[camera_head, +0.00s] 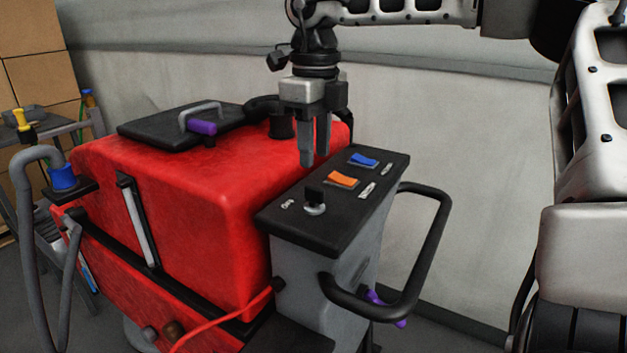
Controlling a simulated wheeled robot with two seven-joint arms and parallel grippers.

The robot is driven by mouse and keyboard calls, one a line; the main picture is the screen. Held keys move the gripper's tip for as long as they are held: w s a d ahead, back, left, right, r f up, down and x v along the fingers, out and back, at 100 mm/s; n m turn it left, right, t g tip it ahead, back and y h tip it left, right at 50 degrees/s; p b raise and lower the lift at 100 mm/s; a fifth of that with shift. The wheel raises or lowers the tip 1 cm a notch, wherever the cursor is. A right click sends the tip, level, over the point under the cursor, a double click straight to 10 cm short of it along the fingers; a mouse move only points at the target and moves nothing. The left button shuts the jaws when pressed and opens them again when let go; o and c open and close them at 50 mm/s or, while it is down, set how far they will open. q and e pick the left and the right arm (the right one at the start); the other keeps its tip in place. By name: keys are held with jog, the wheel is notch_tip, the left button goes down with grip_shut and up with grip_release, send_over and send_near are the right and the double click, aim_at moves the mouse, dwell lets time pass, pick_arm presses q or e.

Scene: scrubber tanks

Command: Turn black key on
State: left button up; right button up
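The black key (314,194) stands upright in a round silver switch base (315,210) near the front left of the dark control panel (305,233). My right gripper (317,160) points down, above and a little behind the key in the picture. Its two grey fingers show a narrow gap, with nothing between them. The fingertips appear apart from the key. My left gripper is not in view.
An orange rocker switch (342,180) and a blue one (363,160) sit on the panel right of the key. A black handle (437,240) loops out at right. The red tank (190,200) fills the left, with a black lid (160,128) on top.

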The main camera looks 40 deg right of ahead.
aim_at(315, 186)
notch_tip(315, 186, down, 7)
jog(key=shift+r+p, duration=0.15)
jog(key=shift+p, duration=0.15)
grip_shut()
